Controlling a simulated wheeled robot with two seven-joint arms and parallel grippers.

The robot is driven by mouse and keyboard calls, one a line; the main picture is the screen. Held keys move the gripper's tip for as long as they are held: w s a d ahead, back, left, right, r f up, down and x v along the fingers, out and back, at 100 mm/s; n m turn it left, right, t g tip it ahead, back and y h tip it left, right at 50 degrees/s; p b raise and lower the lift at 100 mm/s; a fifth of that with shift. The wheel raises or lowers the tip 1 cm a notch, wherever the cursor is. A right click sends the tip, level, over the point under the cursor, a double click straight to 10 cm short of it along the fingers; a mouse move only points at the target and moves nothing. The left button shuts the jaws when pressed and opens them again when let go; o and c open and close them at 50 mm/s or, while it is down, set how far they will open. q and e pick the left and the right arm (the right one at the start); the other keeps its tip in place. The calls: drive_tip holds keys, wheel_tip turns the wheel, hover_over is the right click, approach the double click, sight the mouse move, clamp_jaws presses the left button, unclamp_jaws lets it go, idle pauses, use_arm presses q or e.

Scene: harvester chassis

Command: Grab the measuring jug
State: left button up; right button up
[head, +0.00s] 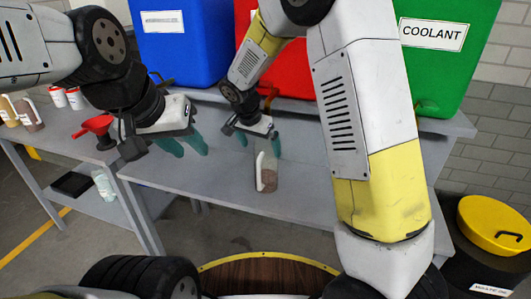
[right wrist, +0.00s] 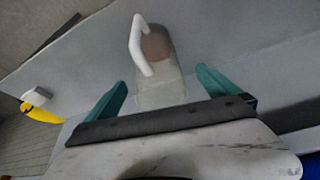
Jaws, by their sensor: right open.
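A clear measuring jug (head: 268,176) with a white handle and brownish contents stands upright on the grey bench, near its front edge. My right gripper (head: 259,146) is open just above and behind it, with teal fingers apart. In the right wrist view the jug (right wrist: 160,75) lies between and beyond the fingertips of my right gripper (right wrist: 162,88), not gripped, with its handle towards the upper left. My left gripper (head: 190,152) hangs over the bench to the left of the jug, with its teal fingers apart and nothing between them.
Blue (head: 180,45), red (head: 285,70) and green (head: 448,70) containers stand at the back of the bench. A red funnel (head: 95,126), white cups and other jugs (head: 30,118) are at the left. A yellow-lidded bin (head: 495,225) stands at the right.

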sight(265, 158)
drive_tip(key=x, duration=0.7)
drive_tip(key=shift+s+d+f, duration=0.1)
drive_tip(key=shift+d+f, duration=0.1)
drive_tip(key=shift+f, duration=0.1)
drive_tip(key=c, duration=2)
drive_tip(key=shift+r, duration=0.1)
drive_tip(key=shift+r, duration=0.1)
